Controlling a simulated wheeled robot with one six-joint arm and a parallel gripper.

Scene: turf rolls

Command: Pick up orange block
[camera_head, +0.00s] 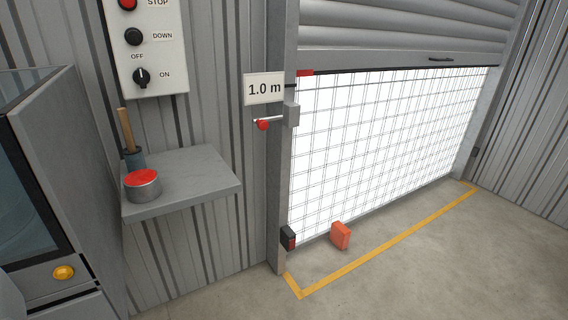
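The orange block (341,235) stands on the concrete floor at the foot of the door opening, just inside the yellow line. It is small and box-shaped, and nothing covers it. My gripper does not show in this view, so its state and its distance from the block cannot be seen.
A roller shutter (400,35) hangs partly raised above a bright grid opening (385,140). A dark box (288,238) is on the door post left of the block. A grey shelf (195,190) holds a red-topped tin (143,186). Open floor lies in front.

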